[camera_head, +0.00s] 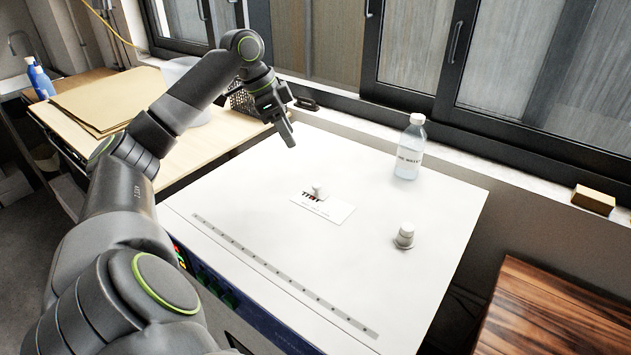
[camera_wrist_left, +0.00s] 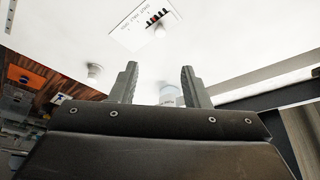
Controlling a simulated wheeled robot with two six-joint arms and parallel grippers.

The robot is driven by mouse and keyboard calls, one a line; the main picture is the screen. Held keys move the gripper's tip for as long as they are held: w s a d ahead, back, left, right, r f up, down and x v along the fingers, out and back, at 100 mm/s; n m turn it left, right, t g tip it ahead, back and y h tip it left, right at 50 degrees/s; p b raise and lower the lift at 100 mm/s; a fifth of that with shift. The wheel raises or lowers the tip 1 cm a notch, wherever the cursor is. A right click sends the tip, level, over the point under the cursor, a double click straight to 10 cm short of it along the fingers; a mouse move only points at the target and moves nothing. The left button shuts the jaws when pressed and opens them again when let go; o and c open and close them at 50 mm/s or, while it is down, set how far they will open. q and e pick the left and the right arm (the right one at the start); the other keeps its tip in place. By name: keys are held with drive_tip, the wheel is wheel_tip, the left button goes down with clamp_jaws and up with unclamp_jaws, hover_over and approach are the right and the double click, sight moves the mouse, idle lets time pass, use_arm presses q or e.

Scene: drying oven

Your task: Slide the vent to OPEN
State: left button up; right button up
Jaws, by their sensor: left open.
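The vent slider is a small white knob (camera_head: 319,191) on a white label plate (camera_head: 338,211) on the oven's flat white top (camera_head: 260,190). The knob sits near the plate's dark and red marks; the lettering is too small to read surely. In the left wrist view the knob (camera_wrist_left: 159,31) and plate (camera_wrist_left: 128,36) show at the top, beyond the fingers. My left gripper (camera_head: 288,137) is above the back left part of the oven top, apart from the knob, and empty. Its two fingers (camera_wrist_left: 160,84) are spread. My right gripper is out of view.
A clear capped bottle (camera_head: 409,152) stands at the back right of the oven top. A small white-capped fitting (camera_head: 404,236) stands nearer the right edge. A ruled strip (camera_head: 270,268) runs along the front. Windows rise behind. The surface around the plate is clear.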

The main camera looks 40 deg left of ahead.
sight(316, 185)
use_arm(q)
drive_tip(key=p+x, duration=0.1)
drive_tip(key=x, duration=1.4)
drive_tip(key=shift+f+p, duration=0.3)
clamp_jaws()
